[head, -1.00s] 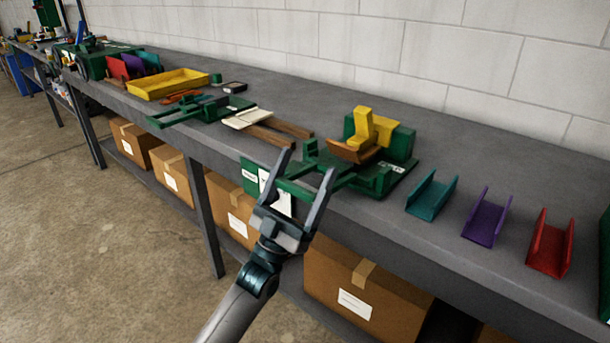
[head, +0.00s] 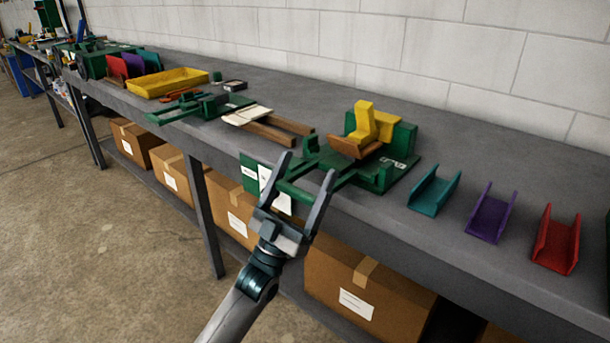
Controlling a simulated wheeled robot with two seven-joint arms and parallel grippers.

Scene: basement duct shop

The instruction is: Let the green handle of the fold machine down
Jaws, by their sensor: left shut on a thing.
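The fold machine (head: 401,173) stands on the grey bench, with a green base, a yellow upright piece (head: 364,123) and a brown piece (head: 352,148) in front of it. Its green handle (head: 293,192) reaches out past the bench's front edge. My left gripper (head: 306,170) is at this handle, its fingers pointing up and away. It is shut on the handle bar, which passes between the fingers. Part of the handle is hidden behind the fingers. My right gripper is not in view.
Teal (head: 434,190), purple (head: 490,217) and red (head: 556,240) channels lie on the bench (head: 390,228) to the right. Another green tool (head: 200,108) and a yellow tray (head: 168,83) are to the left. Cardboard boxes (head: 360,285) stand below the bench. The floor at left is clear.

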